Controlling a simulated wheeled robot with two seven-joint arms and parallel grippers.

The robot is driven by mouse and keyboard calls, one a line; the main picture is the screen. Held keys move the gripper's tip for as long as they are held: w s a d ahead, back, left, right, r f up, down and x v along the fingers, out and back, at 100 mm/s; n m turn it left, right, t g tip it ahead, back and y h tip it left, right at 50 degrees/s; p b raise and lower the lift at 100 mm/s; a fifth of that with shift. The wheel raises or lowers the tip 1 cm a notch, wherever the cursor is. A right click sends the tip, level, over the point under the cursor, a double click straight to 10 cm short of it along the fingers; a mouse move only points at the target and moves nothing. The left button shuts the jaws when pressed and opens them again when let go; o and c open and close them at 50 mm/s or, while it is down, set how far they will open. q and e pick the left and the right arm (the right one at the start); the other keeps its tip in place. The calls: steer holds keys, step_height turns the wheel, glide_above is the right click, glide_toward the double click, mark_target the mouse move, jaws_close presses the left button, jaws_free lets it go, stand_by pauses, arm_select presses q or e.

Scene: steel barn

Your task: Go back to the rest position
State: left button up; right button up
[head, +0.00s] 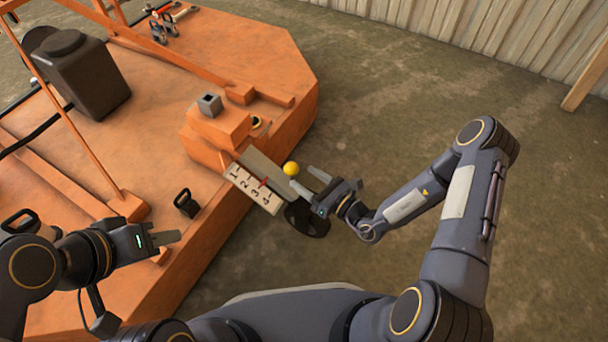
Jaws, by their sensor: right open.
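My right gripper (307,181) is open, its two fingers spread apart, and it seems to hold nothing. It is beside a yellow ball-shaped knob (291,168), which shows near its fingertips; whether they touch is unclear. A pale plate numbered 1 to 4 (240,180) with a small red mark lies just left of it. My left gripper (178,237) is at the lower left, over the front edge of the orange machine deck. Its fingers overlap in this view, so the gap between them cannot be seen. No object shows in it.
The orange machine deck (230,60) fills the left, with a black tank (85,75), slanted orange bars and an orange block (215,130). A black round part (307,218) sits below the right gripper. Bare ground (400,110) is free to the right, up to a corrugated wall (480,30).

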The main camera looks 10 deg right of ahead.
stand_by(0.3)
steer(key=s+r+n+g+y, duration=0.2)
steer(key=s+r+n+g, duration=0.4)
steer(key=r+n, duration=0.4)
steer(key=s+r+n+g+y, duration=0.1)
steer(key=s+r+n+g, duration=0.5)
steer(key=r+n, duration=0.35)
steer(key=s+d+r+n+t+h, duration=0.2)
steer(key=s+d+n+h, duration=0.2)
steer(key=s+d+h, duration=0.25)
steer(key=s+d+r+n+t+h, duration=0.25)
steer(key=s+d+n+h, duration=0.2)
steer(key=d, duration=0.25)
step_height(320, 180, up, 33)
steer(key=p, duration=3.3)
steer(key=shift+s+f, duration=0.15)
steer(key=shift+s, duration=0.05)
